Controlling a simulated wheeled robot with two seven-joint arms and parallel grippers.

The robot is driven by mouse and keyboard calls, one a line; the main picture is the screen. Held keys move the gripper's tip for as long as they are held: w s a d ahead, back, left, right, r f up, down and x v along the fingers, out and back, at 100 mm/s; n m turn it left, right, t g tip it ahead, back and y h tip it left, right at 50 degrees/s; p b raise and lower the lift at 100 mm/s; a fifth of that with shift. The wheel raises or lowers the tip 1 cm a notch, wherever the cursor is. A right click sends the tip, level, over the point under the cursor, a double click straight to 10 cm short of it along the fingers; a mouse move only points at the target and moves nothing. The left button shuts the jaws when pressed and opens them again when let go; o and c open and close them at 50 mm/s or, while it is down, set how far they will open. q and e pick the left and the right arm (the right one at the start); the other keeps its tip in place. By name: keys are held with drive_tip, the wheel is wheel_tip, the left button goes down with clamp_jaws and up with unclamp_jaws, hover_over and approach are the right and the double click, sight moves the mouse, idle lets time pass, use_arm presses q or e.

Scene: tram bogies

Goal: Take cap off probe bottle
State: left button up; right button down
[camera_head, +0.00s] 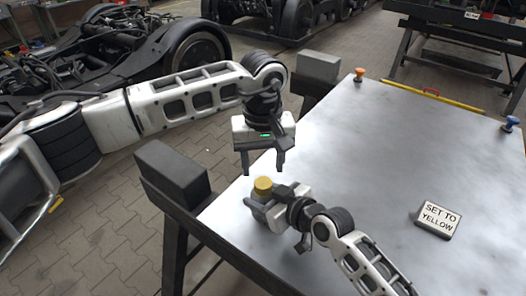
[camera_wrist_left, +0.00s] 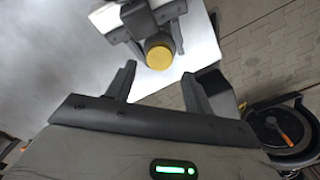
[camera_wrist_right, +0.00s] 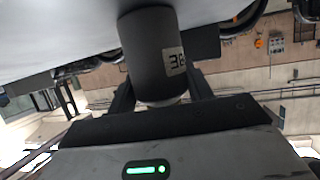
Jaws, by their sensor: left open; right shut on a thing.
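The probe bottle (camera_wrist_right: 152,55) is a dark grey cylinder with a white number label, partly cut off, in the right wrist view. Its yellow cap (camera_head: 263,185) shows in the head view near the table's left edge, and in the left wrist view (camera_wrist_left: 159,52). My right gripper (camera_head: 268,204) is shut around the bottle and hides most of its body in the head view. My left gripper (camera_head: 263,170) is open and empty, pointing down just above the cap. In the left wrist view its fingertips (camera_wrist_left: 158,75) are apart from the cap, which lies beyond them.
The metal table (camera_head: 340,170) carries a "SET TO YELLOW" sign (camera_head: 438,219), an orange-topped piece (camera_head: 359,75), a blue-topped piece (camera_head: 510,123) and a yellow level (camera_head: 440,97) at the back. The table's middle is clear. A bogie (camera_head: 130,45) stands on the paved floor behind my left arm.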

sight(263, 182)
use_arm(q)
drive_tip(key=shift+f, duration=2.6)
